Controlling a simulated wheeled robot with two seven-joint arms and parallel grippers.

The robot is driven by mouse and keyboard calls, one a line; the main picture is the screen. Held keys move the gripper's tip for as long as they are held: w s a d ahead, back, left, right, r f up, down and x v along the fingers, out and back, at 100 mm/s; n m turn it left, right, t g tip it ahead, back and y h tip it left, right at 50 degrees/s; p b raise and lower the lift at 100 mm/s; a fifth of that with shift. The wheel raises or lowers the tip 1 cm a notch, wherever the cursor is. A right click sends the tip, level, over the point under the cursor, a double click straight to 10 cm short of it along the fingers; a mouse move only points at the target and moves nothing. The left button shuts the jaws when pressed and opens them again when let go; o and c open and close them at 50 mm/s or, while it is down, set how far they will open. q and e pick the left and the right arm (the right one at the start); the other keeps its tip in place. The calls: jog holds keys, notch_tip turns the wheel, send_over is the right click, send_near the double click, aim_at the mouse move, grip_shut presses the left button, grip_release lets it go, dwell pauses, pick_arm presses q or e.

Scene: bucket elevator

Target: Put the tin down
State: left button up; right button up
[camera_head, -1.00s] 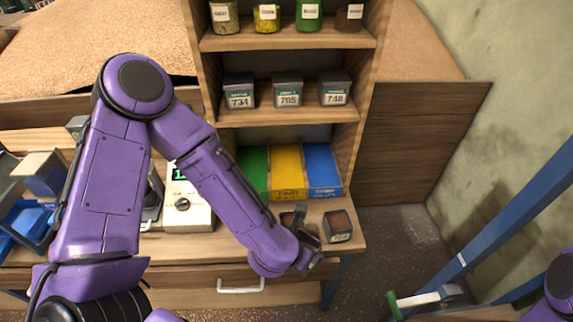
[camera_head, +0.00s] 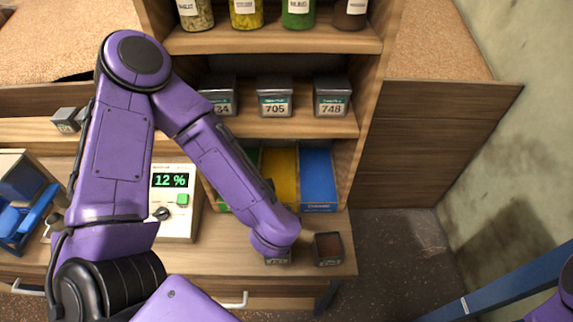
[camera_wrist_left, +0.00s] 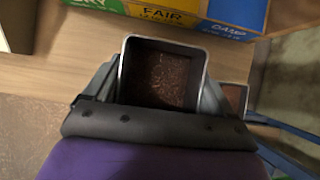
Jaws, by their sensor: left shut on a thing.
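My left gripper (camera_head: 277,244) points down over the right part of the wooden bench top, largely hidden by its own wrist in the head view. It is shut on an open square tin (camera_wrist_left: 163,72) with dark brown crumbly contents, its fingers on the left and right sides. The front of this tin (camera_head: 278,259) just shows below my wrist in the head view. I cannot tell whether the tin touches the bench. A second open tin with brown contents (camera_head: 328,248) stands just to its right, near the bench's right end. My right gripper is out of view.
Green, yellow (camera_head: 284,177) and blue (camera_head: 318,177) bins stand behind the tin, under a shelf of lidded tins (camera_head: 274,97). A meter (camera_head: 177,205) reading 12 % stands to the left. The bench front edge is close, with a drawer below.

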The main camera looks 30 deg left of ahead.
pick_arm(q)
jog(key=w+b, duration=0.1)
jog(key=w+a+f+b, duration=0.1)
jog(key=b, duration=0.1)
jog(key=shift+w+a, duration=0.2)
jog(key=shift+a, duration=0.05)
jog(key=w+a, duration=0.2)
jog(key=w, duration=0.2)
jog(key=w+a+r, duration=0.1)
jog(key=w+a, duration=0.2)
jog(key=w, duration=0.1)
jog(key=w+a, duration=0.3)
jog(key=w, duration=0.1)
jog(key=shift+r, duration=0.15)
notch_tip(320, 180, down, 4)
jog(key=shift+w+r+p, duration=0.1)
jog(key=shift+r+p, duration=0.15)
jog(key=shift+p, duration=0.05)
jog(key=shift+f, duration=0.15)
jog(key=o, duration=0.8)
jog(key=shift+f, duration=0.1)
jog(key=shift+o, duration=0.8)
